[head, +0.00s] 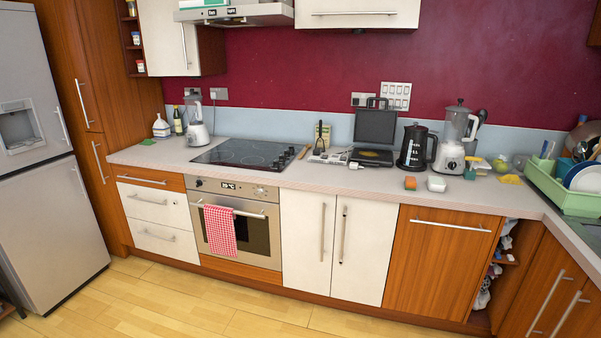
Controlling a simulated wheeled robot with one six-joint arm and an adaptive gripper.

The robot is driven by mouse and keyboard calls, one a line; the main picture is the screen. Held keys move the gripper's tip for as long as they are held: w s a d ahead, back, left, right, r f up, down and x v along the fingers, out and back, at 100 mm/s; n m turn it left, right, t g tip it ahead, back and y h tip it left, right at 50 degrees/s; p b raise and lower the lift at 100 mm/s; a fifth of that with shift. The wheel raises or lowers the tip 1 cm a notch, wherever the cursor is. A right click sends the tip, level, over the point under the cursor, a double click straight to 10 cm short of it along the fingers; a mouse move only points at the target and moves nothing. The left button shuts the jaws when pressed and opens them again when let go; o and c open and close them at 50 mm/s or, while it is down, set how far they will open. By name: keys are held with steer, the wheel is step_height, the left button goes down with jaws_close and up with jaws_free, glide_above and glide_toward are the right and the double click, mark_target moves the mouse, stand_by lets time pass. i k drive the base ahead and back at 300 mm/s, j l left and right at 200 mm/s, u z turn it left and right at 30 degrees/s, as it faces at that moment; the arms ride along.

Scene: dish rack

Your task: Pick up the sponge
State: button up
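A small orange block (410,183) that looks like a sponge lies near the front edge of the worktop (345,184), in front of the black kettle. A small white cup or bowl (436,184) stands just right of it. A flat green item (148,142) lies at the far left end of the worktop; I cannot tell whether it is a sponge or a cloth. My gripper is not in view.
A black kettle (413,148) and a blender (455,141) stand behind the orange block. A green dish rack (568,192) with plates is at the right. A hob (248,154) is left of centre. The wooden floor (150,300) in front is clear.

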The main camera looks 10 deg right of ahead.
mark_target(411, 183)
steer(key=i+j+z, duration=0.1)
steer(key=i+z, duration=0.2)
steer(key=i+j+z, duration=0.25)
steer(key=i, duration=0.25)
steer(key=i+j+z, duration=0.3)
steer(key=i+l, duration=0.05)
steer(key=i, duration=0.05)
